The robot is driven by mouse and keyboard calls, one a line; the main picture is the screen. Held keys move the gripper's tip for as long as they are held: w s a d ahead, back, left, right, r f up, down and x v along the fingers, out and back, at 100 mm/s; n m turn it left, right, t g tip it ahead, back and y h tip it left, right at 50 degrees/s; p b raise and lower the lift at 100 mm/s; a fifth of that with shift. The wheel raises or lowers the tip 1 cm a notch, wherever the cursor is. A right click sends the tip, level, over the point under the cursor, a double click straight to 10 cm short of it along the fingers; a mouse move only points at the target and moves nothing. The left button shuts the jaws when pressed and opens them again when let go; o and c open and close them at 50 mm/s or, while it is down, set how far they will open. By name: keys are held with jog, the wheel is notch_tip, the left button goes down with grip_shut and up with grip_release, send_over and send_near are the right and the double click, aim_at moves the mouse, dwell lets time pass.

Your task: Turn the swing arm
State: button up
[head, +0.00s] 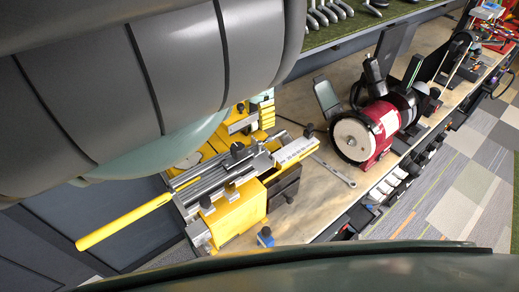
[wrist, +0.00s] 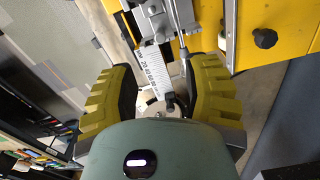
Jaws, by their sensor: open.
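A yellow and grey club machine (head: 240,212) stands at the bench's left end. A long yellow bar (head: 125,220) sticks out from it to the lower left. A white graduated strip (head: 295,150) lies on its right side and shows in the wrist view (wrist: 156,68). I cannot tell for sure which part is the swing arm. My gripper (wrist: 160,78) has its two yellow padded fingers spread wide. The strip and a dark-tipped rod (wrist: 183,35) appear between the fingers, with no clear contact. In the head view my arm hides the gripper.
A red bench grinder (head: 367,135) stands to the right of the machine on the bench (head: 325,205). A wrench (head: 333,171) lies between them. Club heads (head: 330,12) line a green shelf behind. A dark knob (wrist: 265,38) sits on a yellow panel. Checkered floor (head: 455,180) is open at right.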

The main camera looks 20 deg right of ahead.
aim_at(260, 142)
notch_tip(260, 142, down, 8)
jog(key=shift+d+f+b, duration=0.15)
jog(key=shift+b, duration=0.85)
jog(key=shift+f, duration=0.95)
grip_shut()
